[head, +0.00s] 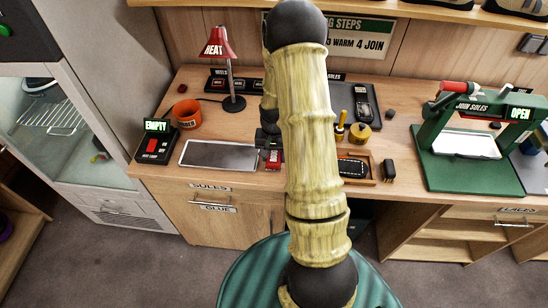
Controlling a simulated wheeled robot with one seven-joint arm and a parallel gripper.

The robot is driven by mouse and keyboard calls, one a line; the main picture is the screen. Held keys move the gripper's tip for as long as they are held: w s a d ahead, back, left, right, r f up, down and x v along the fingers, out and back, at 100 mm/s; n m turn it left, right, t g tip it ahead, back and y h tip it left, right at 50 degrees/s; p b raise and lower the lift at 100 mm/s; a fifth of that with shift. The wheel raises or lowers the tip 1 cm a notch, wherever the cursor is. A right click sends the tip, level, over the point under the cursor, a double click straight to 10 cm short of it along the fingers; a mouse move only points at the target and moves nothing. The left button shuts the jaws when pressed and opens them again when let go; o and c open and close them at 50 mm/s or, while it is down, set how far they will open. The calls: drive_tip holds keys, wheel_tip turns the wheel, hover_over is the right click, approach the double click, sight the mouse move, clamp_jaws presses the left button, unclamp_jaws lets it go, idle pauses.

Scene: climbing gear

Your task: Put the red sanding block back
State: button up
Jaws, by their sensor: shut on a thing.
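My gripper (270,147) is low over the front of the wooden workbench, partly hidden behind my own arm. It is shut on a small red block (273,160), which looks like the red sanding block. The block is just right of a flat grey tray (222,154). I cannot tell whether it touches the bench. A shallow wooden tray (373,168) to the right holds a dark oval item (352,166); its left part is hidden by my arm.
A red lamp (217,48), an orange mug (187,114) and a box reading EMPTY (156,140) stand on the left. A yellow pot (360,132) and a small black block (389,171) are near the wooden tray. A green press (470,150) stands on the right.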

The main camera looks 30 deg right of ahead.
sight(274, 155)
drive_tip(key=shift+f, duration=0.95)
drive_tip(key=shift+f, duration=0.15)
drive_tip(key=o, duration=1)
wheel_tip(274, 155, up, 12)
drive_tip(key=shift+r+b, duration=0.15)
drive_tip(key=shift+b, duration=0.85)
